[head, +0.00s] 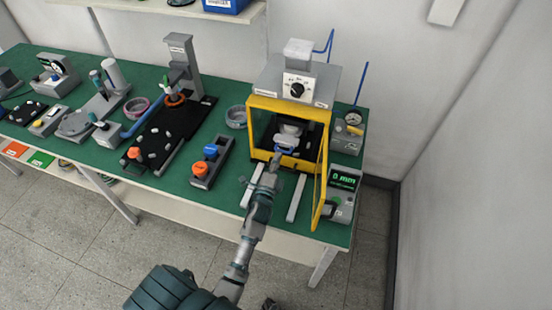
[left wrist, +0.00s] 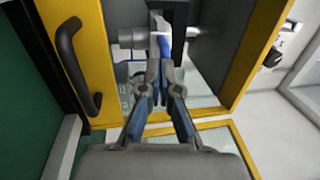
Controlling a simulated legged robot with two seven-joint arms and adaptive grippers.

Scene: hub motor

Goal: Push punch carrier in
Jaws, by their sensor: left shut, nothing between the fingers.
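The press (head: 294,85) has a yellow frame with its door (head: 321,185) standing open on the right. Inside the frame is a light grey part with a blue handle (head: 285,150), which appears to be the punch carrier. My left gripper (head: 275,161) is shut and empty, at the front opening just below the blue handle. In the left wrist view, its closed fingertips (left wrist: 162,72) point at a blue piece (left wrist: 163,42) and a grey cylinder (left wrist: 130,38). I cannot tell whether they touch. My right gripper is not in view.
Two light rails (head: 297,198) lie on the green table (head: 231,197) before the press. A display box (head: 343,190) reading 0 mm stands right of the door. A box with orange and blue knobs (head: 207,165) is at the left. A black door handle (left wrist: 77,65) shows close by.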

